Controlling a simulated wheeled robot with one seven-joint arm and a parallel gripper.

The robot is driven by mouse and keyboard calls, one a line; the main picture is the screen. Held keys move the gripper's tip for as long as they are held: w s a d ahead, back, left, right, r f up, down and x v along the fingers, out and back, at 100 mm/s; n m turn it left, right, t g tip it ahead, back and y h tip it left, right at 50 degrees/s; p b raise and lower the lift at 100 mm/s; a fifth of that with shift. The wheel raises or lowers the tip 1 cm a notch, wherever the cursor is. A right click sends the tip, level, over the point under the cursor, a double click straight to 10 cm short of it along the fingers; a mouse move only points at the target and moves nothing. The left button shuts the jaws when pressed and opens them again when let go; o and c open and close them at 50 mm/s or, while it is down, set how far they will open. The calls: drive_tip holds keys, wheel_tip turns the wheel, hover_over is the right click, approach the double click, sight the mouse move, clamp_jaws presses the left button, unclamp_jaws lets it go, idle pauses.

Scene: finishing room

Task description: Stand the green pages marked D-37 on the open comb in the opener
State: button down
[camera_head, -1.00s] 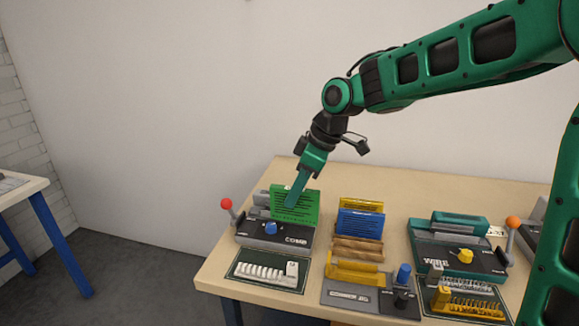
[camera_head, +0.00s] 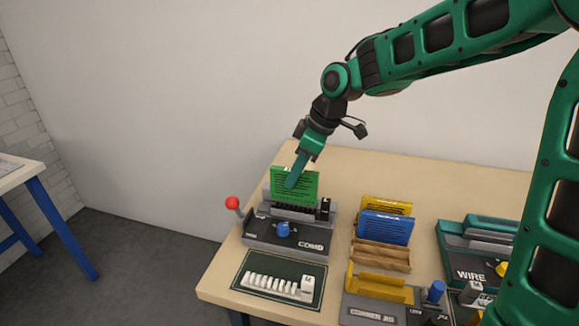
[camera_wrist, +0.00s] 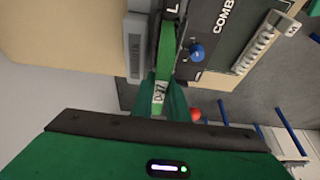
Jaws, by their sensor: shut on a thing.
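My gripper (camera_head: 291,184) is shut on the green pages (camera_head: 308,186) and holds them upright over the back of the opener marked COMB (camera_head: 264,236). A dark toothed comb (camera_head: 292,207) shows in the opener just below the pages' lower edge. I cannot tell whether pages and comb touch. In the wrist view the pages (camera_wrist: 166,50) are seen edge-on between my green fingers (camera_wrist: 165,98), with a white label that reads as D-37. The opener (camera_wrist: 218,45) lies right of them there, with its blue knob.
A red-knobbed lever (camera_head: 232,203) stands at the opener's left. A white comb lies on a dark mat (camera_head: 250,266) in front. A rack (camera_head: 382,256) with blue and yellow pages and a teal WIRE machine (camera_head: 468,258) stand to the right. The table behind is clear.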

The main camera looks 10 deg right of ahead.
sight(288, 199)
drive_tip(key=shift+d+f, duration=0.2)
drive_tip(key=shift+f, duration=1.1)
drive_tip(key=shift+s, duration=0.15)
drive_tip(key=shift+f, duration=0.5)
idle(0.6)
drive_tip(key=c, duration=2)
unclamp_jaws()
drive_tip(key=shift+v, duration=5.45)
drive_tip(key=shift+s+d, duration=0.1)
drive_tip(key=shift+d, duration=0.05)
